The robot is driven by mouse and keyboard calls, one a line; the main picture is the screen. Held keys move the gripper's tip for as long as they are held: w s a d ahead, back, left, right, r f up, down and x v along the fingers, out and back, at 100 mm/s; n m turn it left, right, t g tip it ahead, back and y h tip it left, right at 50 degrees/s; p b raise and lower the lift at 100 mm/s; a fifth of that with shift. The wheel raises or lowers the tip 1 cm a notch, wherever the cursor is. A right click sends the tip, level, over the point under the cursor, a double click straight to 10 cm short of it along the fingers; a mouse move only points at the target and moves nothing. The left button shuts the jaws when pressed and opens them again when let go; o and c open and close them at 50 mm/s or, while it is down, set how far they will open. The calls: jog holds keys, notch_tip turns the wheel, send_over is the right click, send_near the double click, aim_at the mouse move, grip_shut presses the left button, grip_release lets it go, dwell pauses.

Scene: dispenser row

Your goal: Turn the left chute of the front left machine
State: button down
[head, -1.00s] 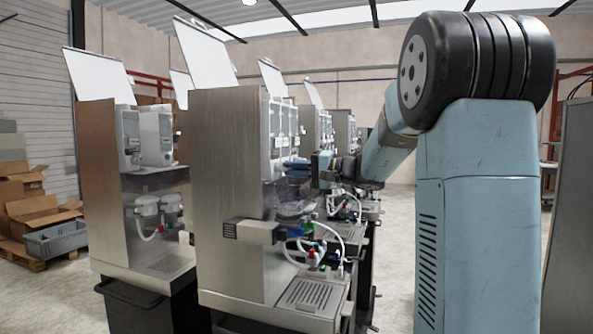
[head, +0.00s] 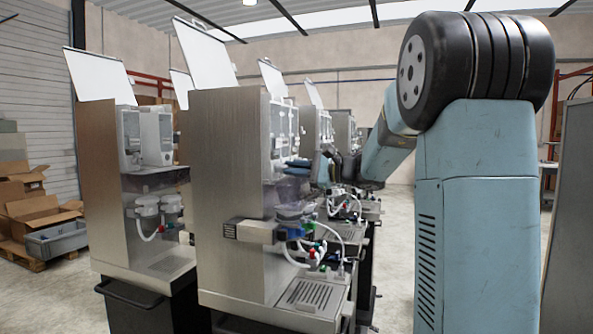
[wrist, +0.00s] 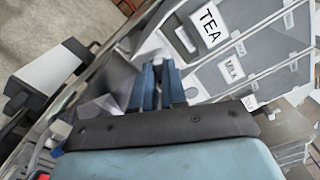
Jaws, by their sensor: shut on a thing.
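The nearest steel dispenser machine (head: 228,165) stands in the middle of the head view, with its canisters on its right-hand face. My gripper (head: 294,163) is at that face, at about the lower edge of the canisters. In the wrist view my gripper's blue fingers (wrist: 155,84) are close together on a small pale part at a canister's front, which looks like a chute (wrist: 151,46). The fingers hide most of this part, so its exact angle is unclear. Canisters labelled TEA (wrist: 209,24) and MILK (wrist: 233,70) are to the right of the fingers.
Another machine (head: 98,180) stands to the left, and more stand in a row behind. Tubes and a mixing unit (head: 293,222) are below my gripper, above a drip tray (head: 312,294). Cardboard boxes (head: 40,212) and a grey crate (head: 57,238) lie far left.

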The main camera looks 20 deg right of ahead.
jog(key=shift+f, duration=0.2)
dwell(0.3)
jog(key=c, duration=1.2)
grip_release()
jog(key=shift+r, duration=0.1)
jog(key=shift+o, duration=0.2)
jog(key=v, duration=1.3)
jog(key=shift+s+d, duration=0.2)
jog(key=shift+d, duration=0.15)
